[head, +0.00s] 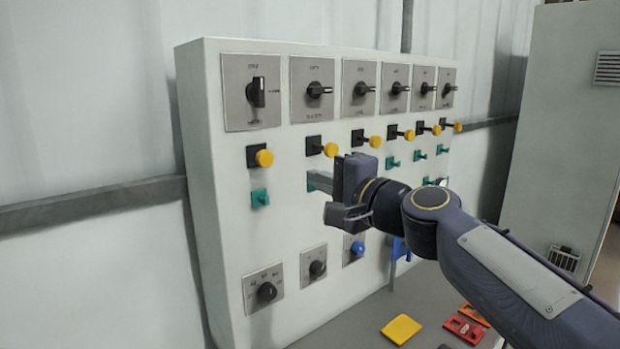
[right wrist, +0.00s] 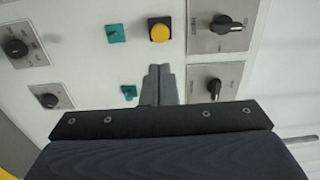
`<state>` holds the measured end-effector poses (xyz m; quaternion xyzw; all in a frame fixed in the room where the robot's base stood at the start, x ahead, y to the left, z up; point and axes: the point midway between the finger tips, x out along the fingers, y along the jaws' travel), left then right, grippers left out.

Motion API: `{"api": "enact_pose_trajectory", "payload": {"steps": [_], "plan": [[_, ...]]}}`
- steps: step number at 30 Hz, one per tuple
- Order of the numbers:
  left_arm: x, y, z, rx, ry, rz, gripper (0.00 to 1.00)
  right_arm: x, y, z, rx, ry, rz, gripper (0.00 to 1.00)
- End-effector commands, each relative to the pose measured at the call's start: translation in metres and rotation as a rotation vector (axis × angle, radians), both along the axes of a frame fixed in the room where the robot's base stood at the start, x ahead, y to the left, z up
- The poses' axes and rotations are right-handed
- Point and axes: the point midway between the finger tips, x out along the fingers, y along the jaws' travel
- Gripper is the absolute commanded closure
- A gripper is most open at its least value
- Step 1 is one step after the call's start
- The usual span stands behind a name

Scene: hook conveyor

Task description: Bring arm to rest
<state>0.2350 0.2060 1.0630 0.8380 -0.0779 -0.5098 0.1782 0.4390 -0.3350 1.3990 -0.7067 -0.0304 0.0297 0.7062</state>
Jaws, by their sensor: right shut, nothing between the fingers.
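My right arm comes in from the lower right of the head view. Its gripper (head: 314,181) is shut and empty, fingers pointing at the white control panel (head: 222,230). The fingers cover the spot below the second yellow button (head: 330,150), where a green switch may be hidden. In the right wrist view the closed fingers (right wrist: 158,84) show in front of the panel, between a green switch (right wrist: 129,92) and a black rotary switch (right wrist: 215,87). I cannot tell whether the fingertips touch the panel. My left gripper is not in view.
The panel carries a top row of rotary switches (head: 257,92), yellow buttons, green switches (head: 260,198) and lower knobs (head: 267,292). Yellow (head: 401,329) and red (head: 464,330) flat pieces lie on the grey surface below. A pale cabinet (head: 560,130) stands at the right.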

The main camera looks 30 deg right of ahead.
Motion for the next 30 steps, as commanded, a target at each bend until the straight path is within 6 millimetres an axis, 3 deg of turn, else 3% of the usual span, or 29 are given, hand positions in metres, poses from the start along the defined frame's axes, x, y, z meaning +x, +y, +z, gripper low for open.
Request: {"api": "enact_pose_trajectory", "payload": {"steps": [15,19,23,27,30], "plan": [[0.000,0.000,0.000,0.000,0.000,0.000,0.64,0.000,0.000,0.000,0.000,0.000,0.000,1.00],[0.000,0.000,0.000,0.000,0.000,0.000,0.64,-0.005,0.010,-0.014,-0.046,0.030,0.029,1.00],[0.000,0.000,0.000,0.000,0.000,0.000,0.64,-0.024,0.044,-0.063,-0.212,0.134,0.139,1.00],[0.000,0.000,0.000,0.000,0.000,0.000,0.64,-0.067,0.087,-0.149,-0.479,0.297,0.335,1.00],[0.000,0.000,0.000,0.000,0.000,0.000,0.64,-0.106,0.109,-0.210,-0.661,0.406,0.486,1.00]]}}
